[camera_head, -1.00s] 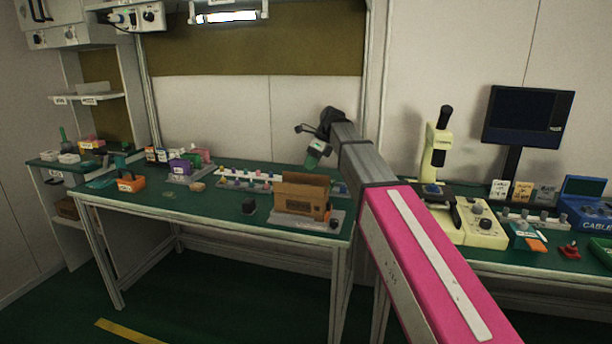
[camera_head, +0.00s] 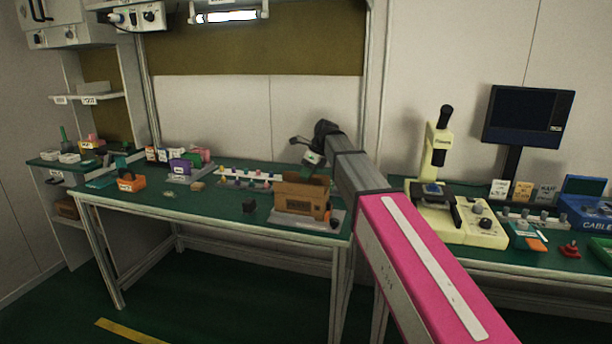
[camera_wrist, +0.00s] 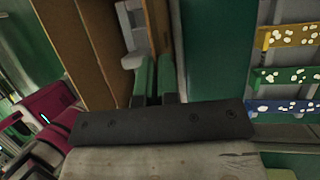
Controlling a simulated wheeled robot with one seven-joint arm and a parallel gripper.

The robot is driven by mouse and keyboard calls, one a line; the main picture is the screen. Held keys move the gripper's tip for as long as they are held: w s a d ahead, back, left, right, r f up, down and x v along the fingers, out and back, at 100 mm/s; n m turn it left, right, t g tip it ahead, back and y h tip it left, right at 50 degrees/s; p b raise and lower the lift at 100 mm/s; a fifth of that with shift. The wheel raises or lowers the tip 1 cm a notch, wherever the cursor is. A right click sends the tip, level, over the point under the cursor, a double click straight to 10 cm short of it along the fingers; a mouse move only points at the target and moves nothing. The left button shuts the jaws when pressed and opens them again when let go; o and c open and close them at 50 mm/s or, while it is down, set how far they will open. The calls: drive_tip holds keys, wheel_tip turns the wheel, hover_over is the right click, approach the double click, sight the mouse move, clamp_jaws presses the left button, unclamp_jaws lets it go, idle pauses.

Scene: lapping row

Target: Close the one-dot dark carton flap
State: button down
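The brown cardboard carton (camera_head: 299,200) stands on a grey base plate (camera_head: 283,219) near the right end of the left bench. Its top looks open, with a panel raised at the back; I cannot make out any dot marks or tell the flaps apart. My gripper (camera_head: 312,166) is just above the carton's back top edge. In the wrist view, its two green fingers (camera_wrist: 156,80) are close together with nothing visible between them. Brown carton panels (camera_wrist: 90,50) stand beside and beyond the fingertips; I cannot tell whether they touch.
A cream microscope (camera_head: 437,160) stands on the right bench.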

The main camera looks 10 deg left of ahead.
drive_tip(key=shift+s, duration=0.1)
drive_tip(key=shift+s+a+f+n+t+h, duration=0.15)
drive_tip(key=shift+s+n+t, duration=0.2)
drive_tip(key=shift+t, duration=0.8)
drive_tip(key=shift+s+d+r+n+t+h, duration=0.15)
drive_tip(key=shift+s+t, duration=0.25)
drive_tip(key=shift+t, duration=0.8)
drive_tip(key=shift+s+a+f+n+t+h, duration=0.15)
drive_tip(key=shift+s+n+t, duration=0.2)
drive_tip(key=shift+t, duration=0.8)
drive_tip(key=c, duration=1.3)
unclamp_jaws()
drive_tip(key=shift+c, duration=0.2)
drive_tip(key=v, duration=1.1)
